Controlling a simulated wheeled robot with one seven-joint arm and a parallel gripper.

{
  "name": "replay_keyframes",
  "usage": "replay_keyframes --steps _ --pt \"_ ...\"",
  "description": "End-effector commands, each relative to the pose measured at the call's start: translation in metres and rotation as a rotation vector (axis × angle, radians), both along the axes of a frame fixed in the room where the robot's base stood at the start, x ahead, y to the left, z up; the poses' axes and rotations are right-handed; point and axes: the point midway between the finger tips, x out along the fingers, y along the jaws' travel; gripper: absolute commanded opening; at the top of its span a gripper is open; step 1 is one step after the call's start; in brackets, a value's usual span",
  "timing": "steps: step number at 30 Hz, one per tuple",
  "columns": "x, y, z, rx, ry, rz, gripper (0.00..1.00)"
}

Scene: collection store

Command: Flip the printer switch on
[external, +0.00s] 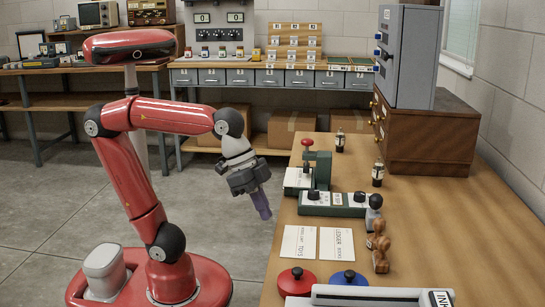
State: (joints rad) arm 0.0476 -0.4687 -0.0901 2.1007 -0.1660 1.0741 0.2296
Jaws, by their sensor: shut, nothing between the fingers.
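My gripper (264,210) hangs pointing down at the left edge of the wooden table, apart from everything on it. Its purplish fingers are together and empty. On the table stand a green and white press-like device (312,172) with a red knob on top, and a low green unit (340,204) with dark knobs and pale panels. A grey and white device (360,297) is cut off by the bottom edge. I cannot tell which of these is the printer, and no switch or its position can be made out.
The table (440,235) also holds two cards (336,244), red (296,280) and blue (348,277) round pads, wooden-handled stamps (379,248) and small dark bottles (378,174). A brown drawer chest (430,135) bears a grey cabinet (412,60). Floor space lies left of the table.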

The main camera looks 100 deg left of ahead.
Motion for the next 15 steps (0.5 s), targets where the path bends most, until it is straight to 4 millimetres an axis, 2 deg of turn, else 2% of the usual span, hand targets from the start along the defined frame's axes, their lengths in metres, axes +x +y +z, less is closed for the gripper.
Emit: replay_keyframes --steps 1,6,15 --pt "0.017 -0.019 0.013 -0.011 0.01 -0.072 0.0" --pt "0.056 -0.084 0.053 -0.064 0.028 -0.331 0.0" --pt "0.102 -0.194 0.108 -0.221 0.012 -0.816 0.0"
